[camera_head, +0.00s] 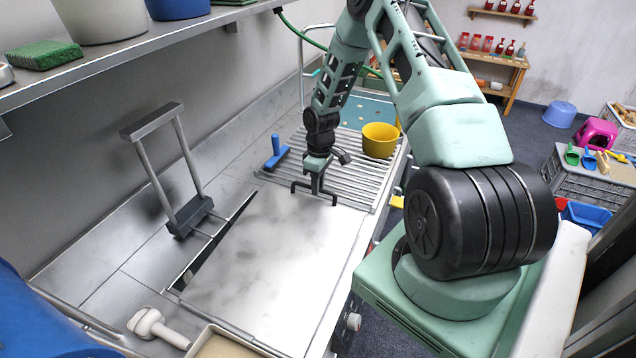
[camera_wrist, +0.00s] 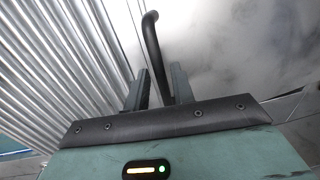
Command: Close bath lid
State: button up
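The bath lid (camera_head: 270,265) is a wide, pale metal sheet lying nearly flat on the counter. A narrow dark gap (camera_head: 212,248) shows along its left edge, so I cannot tell that it is fully down. Its dark bar handle (camera_head: 300,186) stands at the far edge, beside the ribbed drainer. My gripper (camera_head: 316,184) is at that handle, pointing down. The fingertips' contact is partly hidden.
A metal frame with a crossbar (camera_head: 152,122) rises left of the lid. On the ribbed drainer (camera_head: 340,165) are a blue-handled tool (camera_head: 277,152) and a yellow pot (camera_head: 380,140). A white tool (camera_head: 155,325) lies at the near left. A shelf (camera_head: 130,55) overhangs the upper left.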

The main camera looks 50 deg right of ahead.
grip_shut()
jog(key=f+b, duration=0.2)
jog(key=f, duration=0.1)
jog(key=f+b, duration=0.1)
jog(key=f, duration=0.1)
jog(key=shift+w+d+b, duration=0.15)
jog(key=shift+d+b, duration=0.25)
jog(key=shift+r, duration=0.1)
jog(key=shift+o, duration=0.3)
grip_release()
jog(key=shift+d, duration=0.1)
jog(key=shift+o, duration=1.4)
notch_tip(320, 180, up, 17)
jog(key=d+b, duration=0.1)
jog(key=b, duration=0.3)
jog(key=shift+w+d, duration=0.25)
jog(key=shift+d, duration=0.05)
